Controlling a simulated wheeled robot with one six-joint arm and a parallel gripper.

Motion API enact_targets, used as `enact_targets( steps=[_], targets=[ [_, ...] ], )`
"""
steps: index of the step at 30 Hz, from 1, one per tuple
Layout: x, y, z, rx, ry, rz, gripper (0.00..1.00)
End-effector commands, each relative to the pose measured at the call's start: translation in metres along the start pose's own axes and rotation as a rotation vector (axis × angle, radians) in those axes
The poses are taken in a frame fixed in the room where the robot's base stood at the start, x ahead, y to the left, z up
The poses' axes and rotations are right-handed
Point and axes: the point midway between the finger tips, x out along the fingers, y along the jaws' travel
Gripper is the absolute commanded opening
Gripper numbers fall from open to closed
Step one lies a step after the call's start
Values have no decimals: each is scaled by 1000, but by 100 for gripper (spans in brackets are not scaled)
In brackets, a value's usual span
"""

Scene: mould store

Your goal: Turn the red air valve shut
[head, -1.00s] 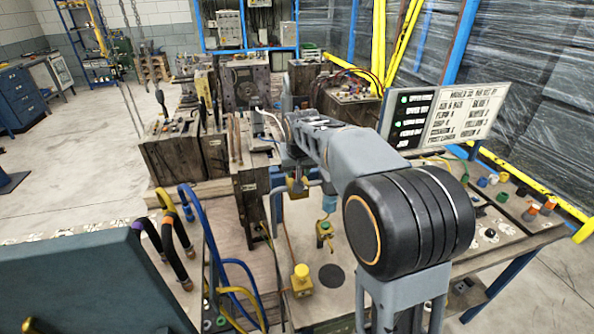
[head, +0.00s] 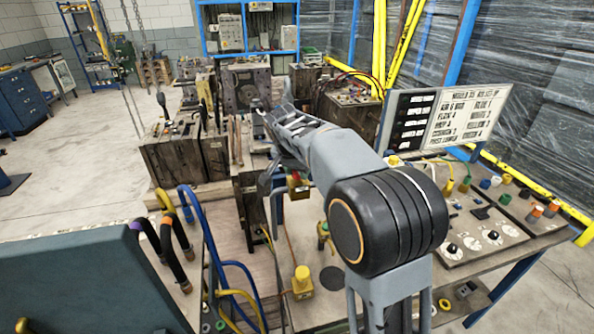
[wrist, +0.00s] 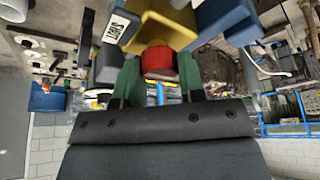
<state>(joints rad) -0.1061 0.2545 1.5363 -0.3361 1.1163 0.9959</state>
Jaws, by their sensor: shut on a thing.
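The red air valve (wrist: 159,63) shows in the wrist view as a red knob below a yellow-brass body (wrist: 168,28). My gripper (wrist: 158,76) has its two green fingers on either side of the red knob and is shut on it. A white tag (wrist: 121,28) with dark letters sits beside the brass body; I cannot read it surely. In the head view the brass body (head: 298,188) shows small, left of my arm's elbow. My arm hides much of that area, and my fingertips are not clear there.
A sign board (head: 447,117) stands at the right, its left column of lamps dark. A control panel (head: 485,228) with knobs lies below it. A yellow block (head: 302,280) sits on the bench. Blue hoses (head: 205,225) hang at the left. Worn mould blocks (head: 172,160) stand behind.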

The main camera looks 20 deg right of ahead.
Motion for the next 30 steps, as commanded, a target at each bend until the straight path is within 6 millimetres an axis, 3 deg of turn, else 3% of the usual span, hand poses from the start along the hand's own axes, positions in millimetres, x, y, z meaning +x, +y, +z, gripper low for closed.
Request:
enact_targets(
  steps=[17,18,25,30],
  targets=[
    [0,0,0,23,-2,9,13],
    [0,0,0,23,-2,9,40],
    [0,0,0,22,-1,9,61],
    [0,0,0,22,-1,9,61]
  ],
)
